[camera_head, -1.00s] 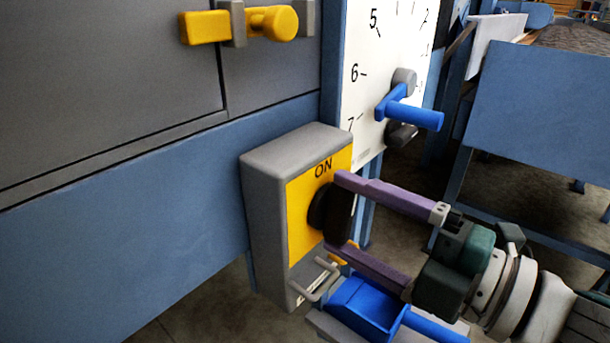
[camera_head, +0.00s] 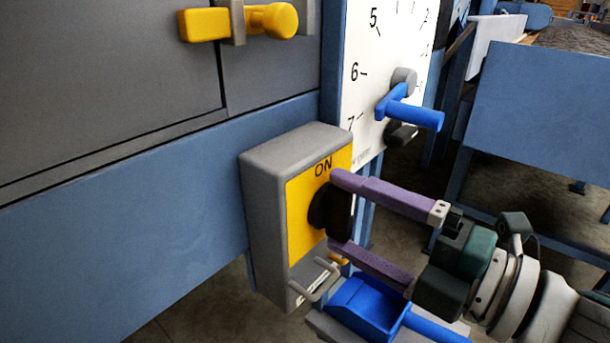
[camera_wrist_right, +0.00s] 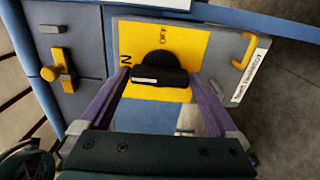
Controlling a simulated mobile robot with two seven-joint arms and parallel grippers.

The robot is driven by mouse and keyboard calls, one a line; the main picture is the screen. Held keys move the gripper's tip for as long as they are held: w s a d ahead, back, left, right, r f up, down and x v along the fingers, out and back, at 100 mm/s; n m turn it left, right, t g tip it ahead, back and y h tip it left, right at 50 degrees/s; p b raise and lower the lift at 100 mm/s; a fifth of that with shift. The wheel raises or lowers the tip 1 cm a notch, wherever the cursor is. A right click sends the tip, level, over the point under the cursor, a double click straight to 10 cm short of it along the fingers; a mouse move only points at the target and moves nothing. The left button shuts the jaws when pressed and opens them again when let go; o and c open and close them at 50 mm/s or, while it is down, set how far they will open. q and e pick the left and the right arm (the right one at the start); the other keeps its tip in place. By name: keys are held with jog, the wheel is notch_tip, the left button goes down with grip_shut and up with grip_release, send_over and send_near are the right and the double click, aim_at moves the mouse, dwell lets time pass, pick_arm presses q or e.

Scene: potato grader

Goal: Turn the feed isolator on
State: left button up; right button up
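The feed isolator is a grey box (camera_head: 265,210) with a yellow face and a black rotary knob (camera_head: 318,207). "ON" stands above the knob in the head view. The wrist view shows the knob (camera_wrist_right: 160,70) with its bar lying left to right, a white mark at the bar's left end on the side of the "ON" letters, and "OFF" at the top. My right gripper (camera_head: 338,210) has its purple fingers apart, one above and one below the knob. The fingertips are close to the bar's ends; contact is unclear. My left gripper is not in view.
A blue-handled part (camera_head: 370,305) sits below the isolator. A dial panel (camera_head: 360,95) with a blue lever (camera_head: 410,114) stands behind it. A yellow latch (camera_head: 235,24) is on the grey panel at upper left. Blue machine framing (camera_head: 540,115) lies to the right.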

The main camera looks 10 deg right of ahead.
jog(key=p+v, duration=0.1)
jog(key=v, duration=0.9)
jog(key=shift+r, duration=0.1)
dwell(0.3)
